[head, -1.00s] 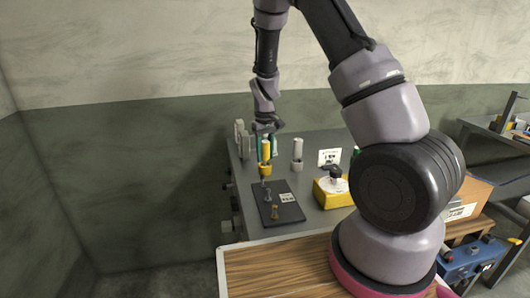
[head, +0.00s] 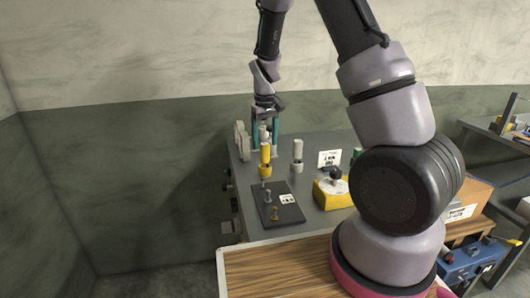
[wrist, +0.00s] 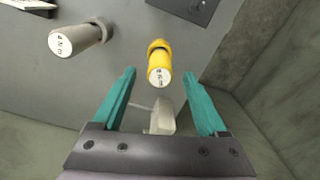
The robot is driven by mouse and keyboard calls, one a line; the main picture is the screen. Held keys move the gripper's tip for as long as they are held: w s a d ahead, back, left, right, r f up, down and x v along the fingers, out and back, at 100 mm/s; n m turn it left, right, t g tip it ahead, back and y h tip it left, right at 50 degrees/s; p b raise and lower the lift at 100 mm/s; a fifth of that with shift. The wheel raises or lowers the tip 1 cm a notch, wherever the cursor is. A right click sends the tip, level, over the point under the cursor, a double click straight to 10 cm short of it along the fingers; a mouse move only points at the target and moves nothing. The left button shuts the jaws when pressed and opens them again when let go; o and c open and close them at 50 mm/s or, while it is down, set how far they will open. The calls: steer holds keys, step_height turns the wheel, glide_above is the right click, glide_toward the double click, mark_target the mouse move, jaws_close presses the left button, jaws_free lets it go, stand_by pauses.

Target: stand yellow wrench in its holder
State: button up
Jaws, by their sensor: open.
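The yellow wrench (head: 265,153) has a thick yellow handle with a pale, labelled top. It stands upright at the yellow ring of its holder (head: 265,171); how deep it sits cannot be told. The wrist view shows the handle (wrist: 159,65) from above, with the yellow ring behind it. My gripper (head: 265,150) has two teal fingers spread apart, behind the wrench in the head view. In the wrist view the open gripper (wrist: 160,74) has the handle's top between and just beyond its fingertips, apart from both.
A grey handle (head: 297,150) stands in a grey ring to the right. A dark plate (head: 289,213) with small bolts lies in front. A yellow box (head: 330,198) with a black knob is further right. A pale object (wrist: 162,118) is between my fingers' bases in the wrist view.

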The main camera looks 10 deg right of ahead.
steer(key=shift+r, duration=2.3)
steer(key=shift+r, duration=0.2)
steer(key=s+d+r+m+t+y, duration=0.1)
steer(key=s+d+r+m+t, duration=0.1)
steer(key=s+r, duration=0.45)
steer(key=s+d+r+m+t+y, duration=0.15)
steer(key=s+r, duration=0.25)
steer(key=r, duration=0.6)
steer(key=s+d+r+m+t, duration=0.1)
steer(key=s+r+m+t, duration=0.1)
steer(key=s, duration=0.5)
steer(key=s+d+r+m+t, duration=0.1)
steer(key=s+r, duration=0.4)
steer(key=s, duration=0.2)
steer(key=shift+s+d+m+t, duration=0.15)
steer(key=shift+s+m+t, duration=0.15)
steer(key=shift+m+t, duration=0.05)
steer(key=shift+h, duration=0.25)
